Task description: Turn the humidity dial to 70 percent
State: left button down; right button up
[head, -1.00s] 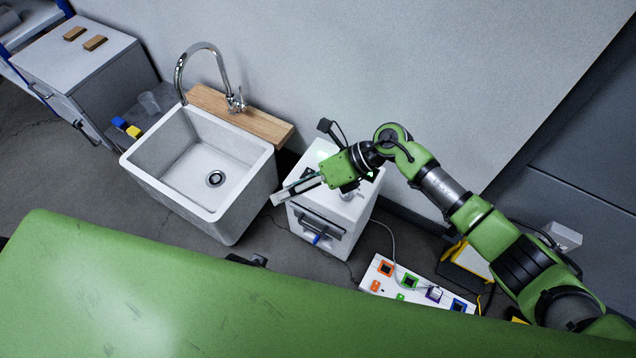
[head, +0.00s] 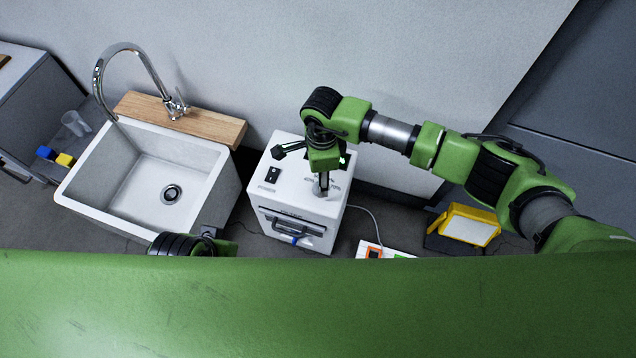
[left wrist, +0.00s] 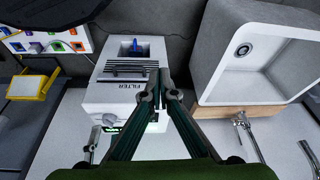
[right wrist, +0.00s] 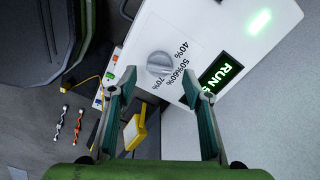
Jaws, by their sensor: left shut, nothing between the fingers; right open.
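The white machine (head: 265,188) stands on the floor right of the sink. Its round grey humidity dial (right wrist: 160,62) shows in the right wrist view, with 40, 50, 60 and 70% printed beside it. I cannot read its pointer. My right gripper (right wrist: 161,74) is open and points down at the machine top, its fingertips on either side of the dial in that view; contact is unclear. It also shows in the head view (head: 322,188), largely hiding the dial. My left gripper (left wrist: 161,82) is shut and empty, above the machine's FILTER side in the left wrist view.
A lit green RUN display (right wrist: 219,77) sits beside the dial. A yellow-framed lamp (head: 468,225) and a white panel with coloured sockets (left wrist: 62,42) lie on the other side.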

jog(key=f, duration=0.2)
jog(key=shift+s+a+f, duration=0.2)
jog(key=shift+s+f, duration=0.15)
jog(key=shift+s, duration=0.05)
jog(key=shift+f, duration=0.3)
jog(key=shift+w+f, duration=0.2)
jog(key=shift+f, duration=0.05)
jog(key=shift+w+d, duration=0.15)
jog(key=shift+w, duration=0.05)
jog(key=c, duration=0.3)
jog(key=shift+d, duration=0.1)
jog(key=c, duration=0.8)
pick_arm(q)
jog(key=r, duration=0.1)
jog(key=s+r, duration=0.1)
jog(key=shift+a+r, duration=0.35)
jog(key=shift+a, duration=0.05)
